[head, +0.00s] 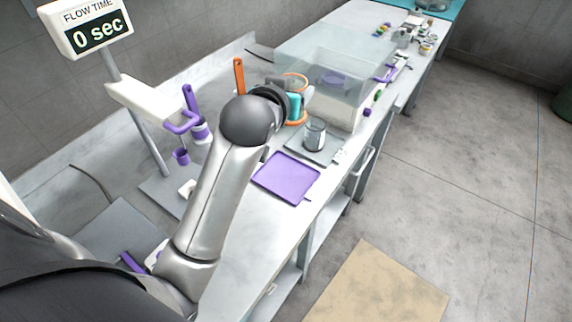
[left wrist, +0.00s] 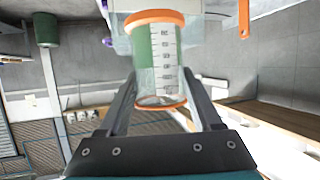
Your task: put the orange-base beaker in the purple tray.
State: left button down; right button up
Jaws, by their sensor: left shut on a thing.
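The orange-base beaker (left wrist: 160,60) is clear with measuring marks, a thick orange base and a thin orange rim at its other end. My left gripper (left wrist: 158,90) is shut on it, with one finger on each side. In the head view the beaker's orange ring (head: 300,122) shows beside my left wrist, which hides part of it. The purple tray (head: 287,177) lies flat on the bench, nearer than the beaker, and looks empty. My right gripper is in neither view.
A transparent box (head: 335,62) is farther back. Purple holders (head: 190,122) and a display stand (head: 88,30) are at left. Small items lie at the far bench end.

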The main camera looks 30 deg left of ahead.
pick_arm(q)
jog(key=shift+s+a, duration=0.1)
jog(key=shift+a, duration=0.25)
jog(key=shift+a+f, duration=0.15)
jog(key=shift+f, duration=0.15)
jog(key=shift+s+f+b, duration=0.1)
jog(key=shift+f+b, duration=2.05)
jog(key=shift+f, duration=7.8)
